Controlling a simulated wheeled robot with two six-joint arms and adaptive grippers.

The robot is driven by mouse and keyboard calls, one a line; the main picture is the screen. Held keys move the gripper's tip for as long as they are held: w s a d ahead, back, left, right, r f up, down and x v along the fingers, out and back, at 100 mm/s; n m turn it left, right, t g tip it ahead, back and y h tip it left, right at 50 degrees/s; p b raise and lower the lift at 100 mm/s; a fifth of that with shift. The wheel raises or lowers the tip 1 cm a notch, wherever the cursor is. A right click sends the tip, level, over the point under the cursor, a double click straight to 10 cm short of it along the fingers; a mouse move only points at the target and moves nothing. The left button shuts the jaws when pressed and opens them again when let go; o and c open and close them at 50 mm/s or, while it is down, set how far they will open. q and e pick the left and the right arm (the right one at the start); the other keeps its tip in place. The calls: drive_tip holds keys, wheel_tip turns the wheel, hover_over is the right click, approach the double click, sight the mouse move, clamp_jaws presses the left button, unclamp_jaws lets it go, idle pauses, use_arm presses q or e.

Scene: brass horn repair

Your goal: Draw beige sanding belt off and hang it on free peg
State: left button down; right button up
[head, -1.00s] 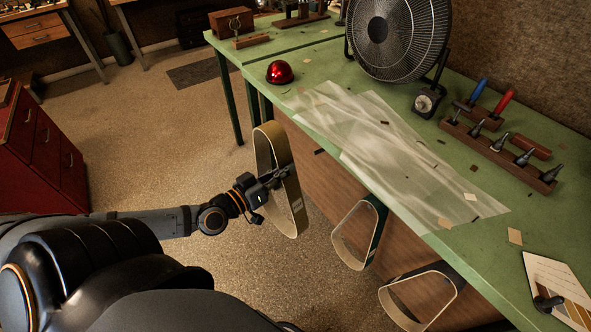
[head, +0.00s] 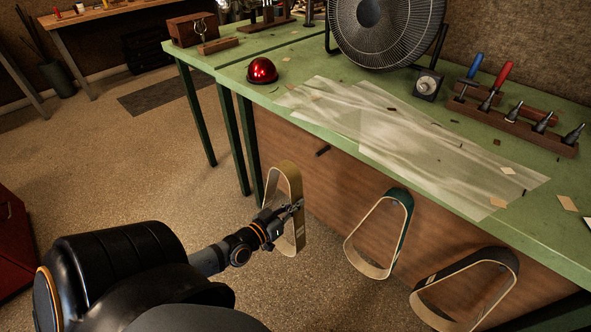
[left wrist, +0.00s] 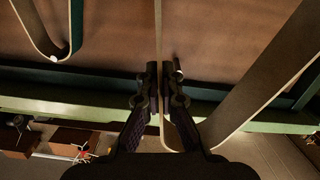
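The beige sanding belt (head: 299,232) is a tall loop held upright in front of the bench's wooden panel, apart from the bench as far as I can tell. My left gripper (head: 294,208) is shut on one side of its band. In the left wrist view the belt (left wrist: 262,98) runs between the fingertips (left wrist: 161,88) and widens to the right. A bare dark peg (head: 322,151) sticks out of the panel, up and right of the belt. My right gripper is not in view.
A green-backed belt (head: 398,228) and a dark-backed belt (head: 505,262) hang along the panel to the right. The green bench top (head: 225,80) carries a red dome (head: 262,71), a fan (head: 385,30) and a tool rack (head: 500,118).

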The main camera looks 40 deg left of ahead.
use_arm(q)
drive_tip(key=shift+w+d+f+b, duration=0.25)
drive_tip(key=shift+w+f+b, duration=0.3)
drive_tip(key=shift+w+b, duration=1.6)
drive_tip(key=shift+w+d+f+b, duration=0.2)
drive_tip(key=shift+w+f+b, duration=0.45)
drive_tip(key=shift+w, duration=2.8)
drive_tip(key=shift+w+d+f+b, duration=0.35)
drive_tip(key=shift+w+b, duration=1.2)
drive_tip(key=shift+w, duration=1.25)
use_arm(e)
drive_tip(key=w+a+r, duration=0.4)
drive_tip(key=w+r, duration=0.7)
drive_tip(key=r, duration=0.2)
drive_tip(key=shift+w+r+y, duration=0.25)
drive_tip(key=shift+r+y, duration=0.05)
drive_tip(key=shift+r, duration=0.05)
use_arm(q)
drive_tip(key=shift+a+f, duration=0.1)
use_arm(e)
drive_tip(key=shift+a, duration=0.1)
use_arm(q)
drive_tip(key=shift+f+b, duration=0.5)
drive_tip(key=shift+b, duration=0.05)
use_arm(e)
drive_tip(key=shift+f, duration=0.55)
